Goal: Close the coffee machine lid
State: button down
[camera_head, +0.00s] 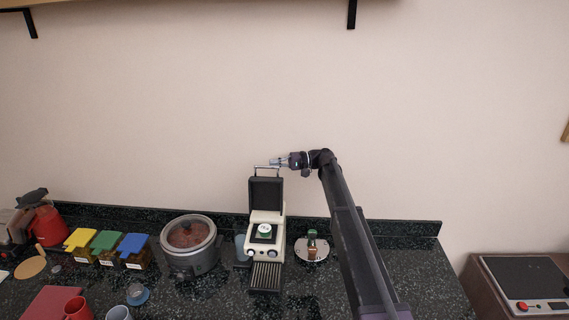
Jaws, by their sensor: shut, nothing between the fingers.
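The coffee machine (260,229) is cream and black and stands on the dark speckled counter near the middle of the view. Its black lid (267,194) stands raised and upright at the back, with a thin handle bar along its top edge. My gripper (272,162) is shut and empty, at the top of the raised lid by the handle bar. I cannot tell whether it touches the bar.
A slow cooker (190,246) stands left of the machine. A round metal plate with a small brown item (312,246) is to its right. Yellow, green and blue-lidded boxes (107,244), a red kettle (47,225) and cups (77,308) are farther left. The wall is close behind.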

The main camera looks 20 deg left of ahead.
jog(key=shift+x, duration=0.9)
jog(key=shift+s, duration=0.1)
